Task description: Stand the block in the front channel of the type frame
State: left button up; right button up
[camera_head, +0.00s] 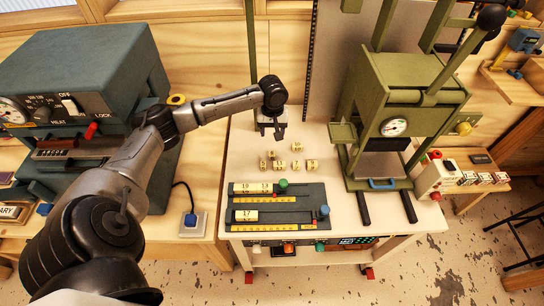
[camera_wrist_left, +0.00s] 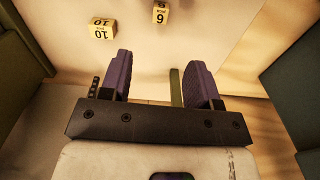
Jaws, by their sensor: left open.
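The type frame (camera_head: 310,197) is a dark plate on the white table with two channels. Its back channel (camera_head: 262,188) holds several pale number blocks by a green knob. Its front channel (camera_head: 285,215) holds a block marked 17 (camera_head: 246,215) at the left, with a blue knob at the right. Several loose yellow number blocks (camera_head: 280,165) lie behind the frame. My left gripper (camera_head: 271,133) is open and empty, behind the loose blocks. The left wrist view shows its two apart fingers (camera_wrist_left: 160,78), a block marked 10 (camera_wrist_left: 102,28) and another block (camera_wrist_left: 160,15), both clear of them.
A green press (camera_head: 400,105) with a gauge stands right of the loose blocks. A grey-green heater box (camera_head: 85,75) stands at the left, beside my left arm. A small red-and-white box (camera_head: 437,178) sits at the right. White table is bare left of the loose blocks.

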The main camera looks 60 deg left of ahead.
pick_arm(q)
jog(key=b, duration=0.1)
send_over(272, 155)
notch_tip(272, 155, down, 7)
jog(key=shift+a+f, duration=0.1)
jog(key=shift+a, duration=0.05)
jog(key=shift+f+b, duration=0.95)
jog(key=shift+f, duration=2.2)
jog(key=c, duration=0.6)
grip_shut()
jog(key=shift+r, duration=0.15)
